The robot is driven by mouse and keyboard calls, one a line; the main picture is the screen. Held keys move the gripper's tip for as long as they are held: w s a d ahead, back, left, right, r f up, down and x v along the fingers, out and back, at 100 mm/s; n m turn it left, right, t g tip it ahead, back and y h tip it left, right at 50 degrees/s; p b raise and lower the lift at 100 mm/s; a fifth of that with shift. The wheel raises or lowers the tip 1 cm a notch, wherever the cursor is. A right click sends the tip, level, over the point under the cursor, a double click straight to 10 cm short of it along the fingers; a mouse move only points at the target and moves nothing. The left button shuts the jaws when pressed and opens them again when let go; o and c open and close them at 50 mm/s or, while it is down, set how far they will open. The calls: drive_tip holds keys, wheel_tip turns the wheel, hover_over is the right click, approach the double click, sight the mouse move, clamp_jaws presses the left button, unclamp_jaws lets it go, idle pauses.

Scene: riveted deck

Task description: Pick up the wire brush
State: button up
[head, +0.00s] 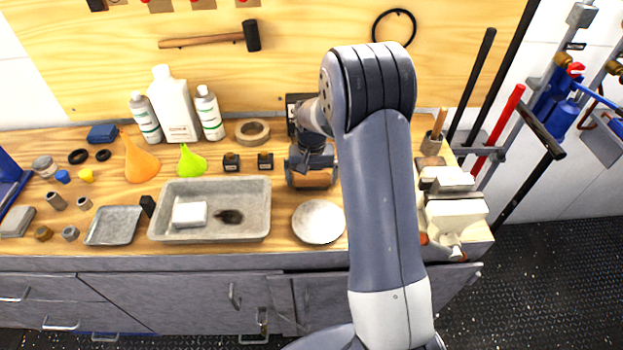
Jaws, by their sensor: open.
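I cannot make out a wire brush for certain. My gripper (311,168) is at the back middle of the bench, pointing down, and is open. A brown, wood-coloured thing (312,180) shows right below its fingers; its shape is mostly hidden by the gripper, and I cannot tell whether they touch. A wooden handle (440,122) stands up from a brownish holder at the right of the bench; its lower end is hidden.
A grey tray (180,236) holds a white block (189,214) and a dark patch. A pale round dish (319,222) lies in front of my gripper. Bottles (174,105), a tape roll (252,131) and funnels (139,160) stand left. A vise (455,210) is right.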

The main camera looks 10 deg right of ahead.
sight(312, 176)
drive_tip(key=c, duration=0.7)
wheel_tip(312, 176, up, 10)
drive_tip(key=shift+r+b, duration=0.1)
drive_tip(key=shift+b, duration=0.5)
